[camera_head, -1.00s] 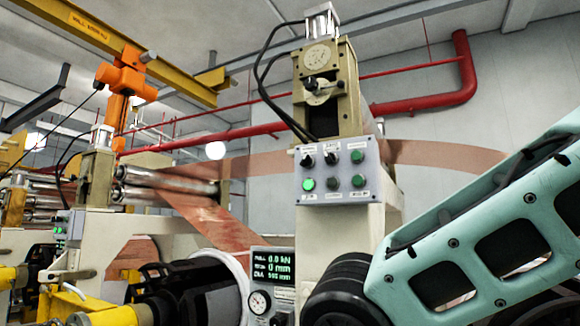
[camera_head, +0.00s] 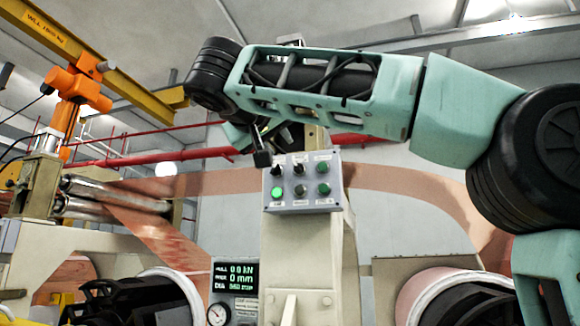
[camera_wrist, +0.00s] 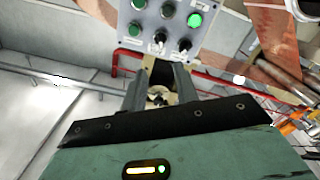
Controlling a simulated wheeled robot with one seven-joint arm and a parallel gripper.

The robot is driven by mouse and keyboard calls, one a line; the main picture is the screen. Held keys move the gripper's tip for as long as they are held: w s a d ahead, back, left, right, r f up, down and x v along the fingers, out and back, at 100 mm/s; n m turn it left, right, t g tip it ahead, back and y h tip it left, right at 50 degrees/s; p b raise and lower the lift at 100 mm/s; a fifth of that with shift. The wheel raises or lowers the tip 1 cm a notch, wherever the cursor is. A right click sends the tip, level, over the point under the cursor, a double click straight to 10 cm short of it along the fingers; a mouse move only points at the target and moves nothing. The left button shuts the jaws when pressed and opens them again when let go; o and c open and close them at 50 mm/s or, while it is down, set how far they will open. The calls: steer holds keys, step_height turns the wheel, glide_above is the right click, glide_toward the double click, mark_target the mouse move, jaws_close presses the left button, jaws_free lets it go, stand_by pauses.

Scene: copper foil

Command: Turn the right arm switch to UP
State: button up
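A grey control panel (camera_head: 290,205) on a pale post carries two black switches on its top row. The left switch (camera_head: 276,169) is beside the right switch (camera_head: 299,170); their labels are too small to read. In the wrist view the panel (camera_wrist: 150,18) appears upside down, with the left switch (camera_wrist: 185,44) and the right switch (camera_wrist: 159,40) on its lower row. My gripper (camera_wrist: 159,78) is open and empty, its fingers pointing toward the switches with a gap visible. In the head view my gripper (camera_head: 263,150) is just above the panel's upper left, partly hidden by my arm.
A lit green button (camera_head: 278,193) and other buttons share the panel. A copper foil web (camera_head: 390,178) runs behind it. A readout box (camera_head: 235,285) shows 0.0 kN and 0 mm. An orange hoist (camera_head: 80,88) hangs at left. A foil roll (camera_head: 415,290) stands at right.

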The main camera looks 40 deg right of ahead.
mark_target(297, 166)
steer(key=p+x, duration=0.2)
steer(key=x, duration=1.2)
steer(key=shift+w+d+p, duration=0.1)
steer(key=shift+d+p, duration=0.05)
steer(key=shift+p, duration=0.15)
steer(key=c, duration=0.6)
